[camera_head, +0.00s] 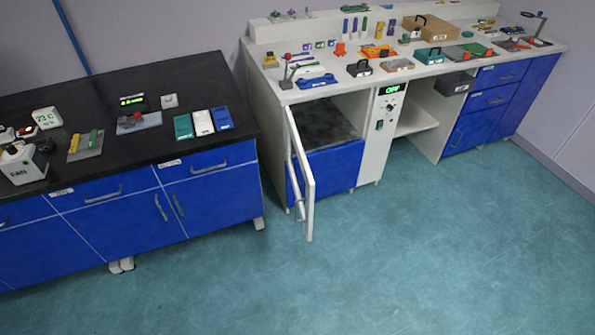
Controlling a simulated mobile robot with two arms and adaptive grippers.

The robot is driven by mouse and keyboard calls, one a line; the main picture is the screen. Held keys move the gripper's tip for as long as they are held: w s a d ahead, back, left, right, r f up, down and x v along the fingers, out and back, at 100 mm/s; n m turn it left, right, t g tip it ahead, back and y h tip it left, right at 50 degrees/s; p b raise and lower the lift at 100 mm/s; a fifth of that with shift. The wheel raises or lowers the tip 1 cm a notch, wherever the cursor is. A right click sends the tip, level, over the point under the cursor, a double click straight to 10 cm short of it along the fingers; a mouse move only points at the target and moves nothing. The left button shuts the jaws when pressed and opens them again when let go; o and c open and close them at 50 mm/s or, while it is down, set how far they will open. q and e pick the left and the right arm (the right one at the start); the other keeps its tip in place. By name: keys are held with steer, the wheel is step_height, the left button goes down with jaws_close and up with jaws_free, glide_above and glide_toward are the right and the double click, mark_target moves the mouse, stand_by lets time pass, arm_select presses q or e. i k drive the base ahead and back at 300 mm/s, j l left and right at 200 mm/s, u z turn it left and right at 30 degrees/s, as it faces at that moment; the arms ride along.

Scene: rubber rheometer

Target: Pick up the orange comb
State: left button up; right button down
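Several small orange items lie on the white bench (450,66), and I cannot tell for sure which is the comb. A flat orange piece (378,51) with yellow parts lies near the middle of the bench's left half. A smaller red-orange piece (340,49) stands to its left. Both are too small to make out teeth. Neither of my grippers is in view, and nothing is seen touching these pieces.
An open cabinet door (307,185) sticks out from the white bench's front left. A black-topped bench (80,100) with blue drawers stands at left. Boxes (430,27), trays and small tools crowd the white bench. The teal floor (400,250) in front is clear.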

mark_target(384, 53)
steer(key=u, duration=0.35)
steer(key=i+l+u, duration=0.25)
steer(key=l, duration=0.15)
steer(key=l+u, duration=0.55)
steer(key=l, duration=0.25)
steer(key=i, duration=0.05)
